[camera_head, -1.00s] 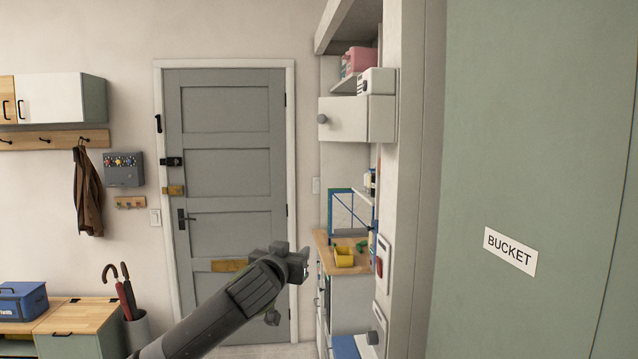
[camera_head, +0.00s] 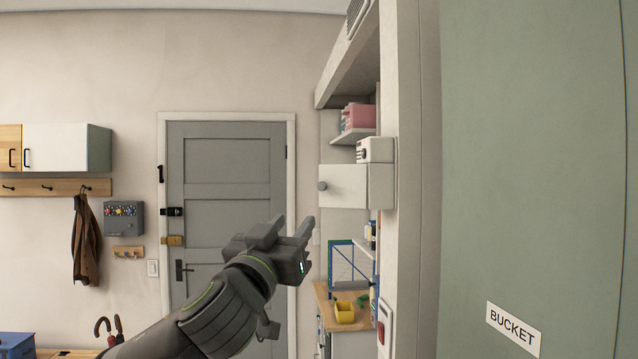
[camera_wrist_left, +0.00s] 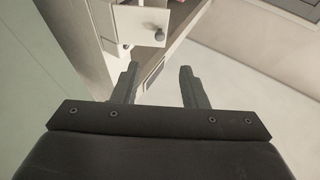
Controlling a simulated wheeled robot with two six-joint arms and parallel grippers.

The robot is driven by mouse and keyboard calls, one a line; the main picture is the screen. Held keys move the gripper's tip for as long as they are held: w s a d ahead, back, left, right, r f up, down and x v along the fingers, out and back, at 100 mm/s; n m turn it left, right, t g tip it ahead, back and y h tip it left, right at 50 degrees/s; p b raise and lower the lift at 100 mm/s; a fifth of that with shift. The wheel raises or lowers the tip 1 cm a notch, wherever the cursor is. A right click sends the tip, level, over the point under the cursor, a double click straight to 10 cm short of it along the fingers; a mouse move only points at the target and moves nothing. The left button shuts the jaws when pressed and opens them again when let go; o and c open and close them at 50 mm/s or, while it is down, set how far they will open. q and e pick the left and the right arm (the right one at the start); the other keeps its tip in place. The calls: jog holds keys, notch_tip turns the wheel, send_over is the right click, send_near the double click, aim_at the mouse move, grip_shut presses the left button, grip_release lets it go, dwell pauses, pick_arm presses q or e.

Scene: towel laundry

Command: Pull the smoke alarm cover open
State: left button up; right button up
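No part is labelled as a smoke alarm, and I cannot tell for sure which part is its cover. A white box-like panel with a round grey knob (camera_head: 343,186) sticks out from the wall at right of centre, its front looking flat. A white panel with a knob (camera_wrist_left: 133,22) also shows at the top of the left wrist view. My left gripper (camera_head: 290,230) is raised below and left of the knob panel, apart from it. Its two fingers (camera_wrist_left: 158,82) are spread and empty. My right gripper is in neither view.
A small white device (camera_head: 375,150) sits on top of the knob panel. A red-and-white wall unit (camera_head: 383,325) is lower down. A shelf with pink items (camera_head: 357,117), a wooden counter with a yellow container (camera_head: 345,311) and a green panel labelled BUCKET (camera_head: 590,150) flank the space.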

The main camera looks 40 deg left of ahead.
aim_at(321, 188)
pick_arm(q)
jog(key=p+x, duration=0.7)
jog(key=x, duration=0.6)
jog(key=shift+s+r, duration=0.1)
jog(key=shift+r, duration=0.05)
jog(key=shift+w+a+r+p, duration=0.15)
jog(key=shift+w+p, duration=0.15)
jog(key=shift+w, duration=0.25)
grip_shut()
